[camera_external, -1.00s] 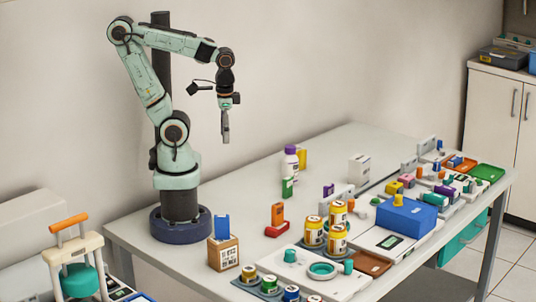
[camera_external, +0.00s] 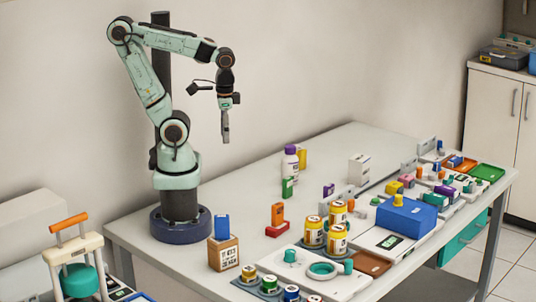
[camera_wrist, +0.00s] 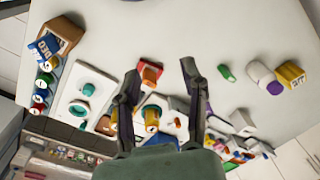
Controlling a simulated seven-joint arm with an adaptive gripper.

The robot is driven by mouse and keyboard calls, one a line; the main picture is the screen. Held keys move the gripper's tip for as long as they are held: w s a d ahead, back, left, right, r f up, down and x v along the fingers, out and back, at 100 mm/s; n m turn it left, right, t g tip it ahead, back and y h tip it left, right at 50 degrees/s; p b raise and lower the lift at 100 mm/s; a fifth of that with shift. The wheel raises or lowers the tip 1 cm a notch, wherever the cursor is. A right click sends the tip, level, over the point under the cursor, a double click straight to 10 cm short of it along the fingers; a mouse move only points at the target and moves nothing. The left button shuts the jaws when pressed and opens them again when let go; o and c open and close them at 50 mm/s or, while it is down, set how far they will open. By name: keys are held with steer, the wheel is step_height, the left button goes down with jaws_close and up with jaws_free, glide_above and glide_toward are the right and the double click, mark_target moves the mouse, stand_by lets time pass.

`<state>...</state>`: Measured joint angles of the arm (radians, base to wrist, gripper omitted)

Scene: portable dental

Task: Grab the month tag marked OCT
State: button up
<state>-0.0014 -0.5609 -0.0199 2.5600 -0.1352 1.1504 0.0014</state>
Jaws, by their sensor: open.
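I cannot read OCT on any tag, so I cannot tell which piece is the month tag. Candidates are small coloured upright pieces: an orange one (camera_external: 277,213) on a red base, a green one (camera_external: 288,188), a purple one (camera_external: 328,190), a yellow one (camera_external: 302,157) behind a white bottle, and a blue one (camera_external: 222,227) in a brown box. The yellow piece (camera_wrist: 291,74) shows unclear dark lettering in the wrist view. My gripper (camera_external: 226,138) hangs high above the table, apart from everything. In the wrist view my gripper (camera_wrist: 160,75) is open and empty.
The brown box (camera_external: 223,254) stands near the table's front left edge. The white bottle with a purple cap (camera_external: 290,163) stands at the back. Yellow jars (camera_external: 338,212) and a blue box (camera_external: 407,215) crowd the right.

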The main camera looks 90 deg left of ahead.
steer(key=shift+o, duration=0.3)
steer(key=o, duration=0.4)
steer(key=shift+o, duration=0.2)
